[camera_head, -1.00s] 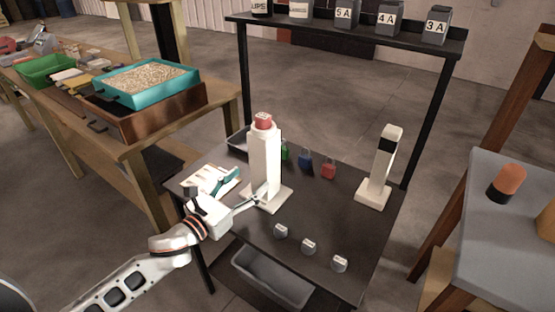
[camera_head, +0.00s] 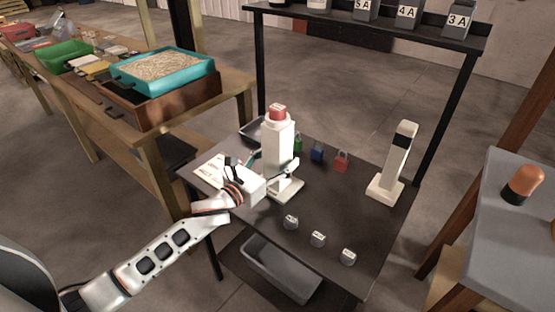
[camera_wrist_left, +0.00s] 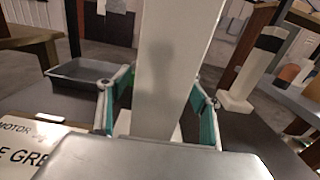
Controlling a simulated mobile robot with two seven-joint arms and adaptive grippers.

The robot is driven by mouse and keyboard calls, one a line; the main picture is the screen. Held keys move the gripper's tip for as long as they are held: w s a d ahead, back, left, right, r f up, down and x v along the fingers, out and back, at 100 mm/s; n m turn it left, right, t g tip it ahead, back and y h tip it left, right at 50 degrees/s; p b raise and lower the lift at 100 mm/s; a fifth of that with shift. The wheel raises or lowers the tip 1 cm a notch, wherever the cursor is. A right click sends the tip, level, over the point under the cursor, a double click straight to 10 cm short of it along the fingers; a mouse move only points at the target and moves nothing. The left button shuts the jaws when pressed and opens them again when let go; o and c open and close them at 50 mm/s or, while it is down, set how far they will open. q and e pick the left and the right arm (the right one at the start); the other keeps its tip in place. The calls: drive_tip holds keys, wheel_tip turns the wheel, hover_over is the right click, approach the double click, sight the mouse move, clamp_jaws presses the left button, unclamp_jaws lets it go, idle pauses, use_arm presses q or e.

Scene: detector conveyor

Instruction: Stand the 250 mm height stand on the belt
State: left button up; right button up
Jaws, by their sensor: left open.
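A white column stand (camera_head: 278,143) with a square base and a red block (camera_head: 277,111) on top stands upright on the dark table (camera_head: 330,200). My left gripper (camera_head: 277,168) is at the column's lower half. In the left wrist view its teal-padded fingers (camera_wrist_left: 155,110) are open, one on each side of the white column (camera_wrist_left: 172,50). A second white stand with a black band (camera_head: 394,165) stands at the table's right; it also shows in the wrist view (camera_wrist_left: 250,75). I cannot tell which is marked 250 mm. No belt is recognisable. My right gripper is not in view.
Green, blue (camera_head: 317,151) and red (camera_head: 341,161) padlock-like pieces sit behind the column. Several small grey blocks (camera_head: 318,239) line the front edge. A printed sheet (camera_head: 209,171) lies left, and a grey tray (camera_wrist_left: 70,80) behind it. A labelled rack (camera_head: 440,38) rises behind.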

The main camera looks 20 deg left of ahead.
use_arm(q)
drive_tip(key=c, duration=1.4)
drive_tip(key=shift+r, duration=0.15)
drive_tip(key=c, duration=0.3)
